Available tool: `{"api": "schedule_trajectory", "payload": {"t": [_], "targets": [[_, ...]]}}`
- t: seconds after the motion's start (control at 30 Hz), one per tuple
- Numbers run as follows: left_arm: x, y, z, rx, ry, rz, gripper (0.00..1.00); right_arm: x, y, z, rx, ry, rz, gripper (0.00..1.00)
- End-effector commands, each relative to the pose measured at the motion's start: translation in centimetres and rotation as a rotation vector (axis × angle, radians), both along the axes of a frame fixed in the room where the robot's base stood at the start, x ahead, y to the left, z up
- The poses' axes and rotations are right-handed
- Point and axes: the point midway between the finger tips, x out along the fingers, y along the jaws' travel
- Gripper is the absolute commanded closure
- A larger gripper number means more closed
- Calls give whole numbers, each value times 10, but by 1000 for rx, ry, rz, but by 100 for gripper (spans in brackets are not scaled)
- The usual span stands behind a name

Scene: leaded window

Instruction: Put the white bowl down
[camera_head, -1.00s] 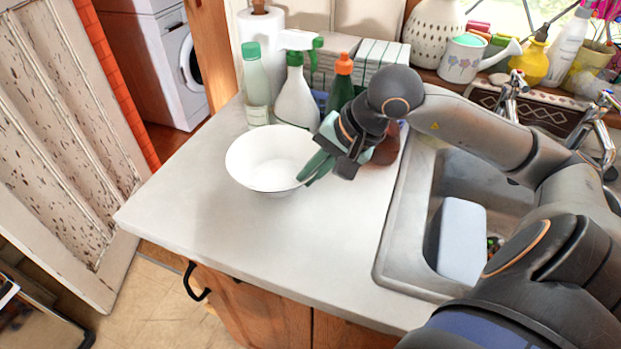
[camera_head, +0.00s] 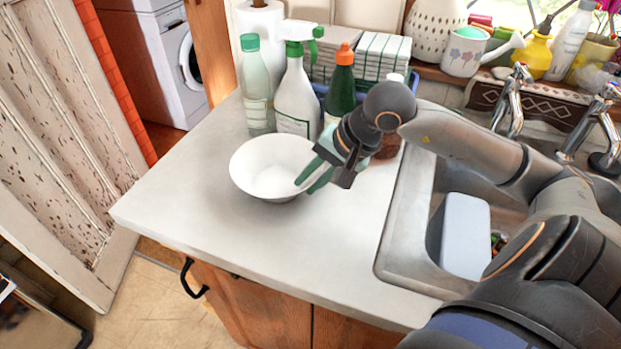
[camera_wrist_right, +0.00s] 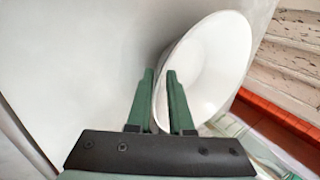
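The white bowl (camera_head: 262,170) stands upright on the grey-white counter, left of the sink. In the head view, my right gripper (camera_head: 309,184) is at the bowl's right side. One finger is over the inside of the rim and the other is outside it. The right wrist view shows the two green fingers (camera_wrist_right: 160,75) apart, astride the wall of the bowl (camera_wrist_right: 212,65), with a gap between them. Whether either finger still touches the wall is hard to tell. My left gripper is in neither view.
A green-capped bottle (camera_head: 256,90), a spray bottle (camera_head: 296,100) and an orange-capped bottle (camera_head: 341,90) stand behind the bowl. The sink (camera_head: 404,225) lies to the right. The counter (camera_head: 270,240) is clear in front and at the left of the bowl.

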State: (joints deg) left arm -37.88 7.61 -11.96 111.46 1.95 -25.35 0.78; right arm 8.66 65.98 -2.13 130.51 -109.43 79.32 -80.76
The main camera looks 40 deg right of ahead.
Motion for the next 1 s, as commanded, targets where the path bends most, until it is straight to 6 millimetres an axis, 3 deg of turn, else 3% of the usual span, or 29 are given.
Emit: {"api": "schedule_trajectory", "payload": {"t": [0.13,0.53,1.0], "targets": [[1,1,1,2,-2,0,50,0,0,0,0,0,0,65],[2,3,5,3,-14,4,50,-2,-2,7,-2,0,-1,65],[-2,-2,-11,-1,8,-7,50,-32,-19,62,-1,-1,0,65]]}}
